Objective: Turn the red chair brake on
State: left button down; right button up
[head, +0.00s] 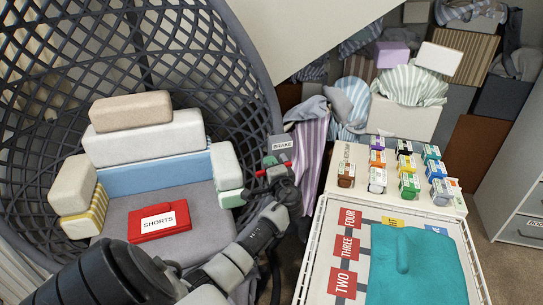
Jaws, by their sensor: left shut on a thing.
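The chair (262,75) is a large dark grey lattice shell at the left, with a grey seat. A small grey BRAKE sign (281,142) stands at its right edge. Just below the sign is a small red brake piece (261,174), with a bit of green above it. My left arm reaches up from the bottom left across the seat's right side. My left gripper (279,171) is at the brake, just below the sign, and is shut on the red brake piece. The gripper hides part of the brake, so its exact setting cannot be told. My right gripper is out of view.
Blocks and cushions and a red SHORTS box (158,222) lie on the seat. Right of the brake are a white board (345,165) with small coloured boxes and a wire-edged tray (312,238) with a teal cloth (415,265). Laundry and boxes fill the back.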

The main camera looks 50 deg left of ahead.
pick_arm(q)
jog(key=shift+r+m+p, duration=0.4)
jog(key=shift+m+p, duration=0.2)
jog(key=shift+m, duration=0.2)
jog(key=c, duration=1)
grip_release()
jog(key=shift+c, duration=0.2)
jog(key=v, duration=1.1)
jog(key=shift+b, duration=0.3)
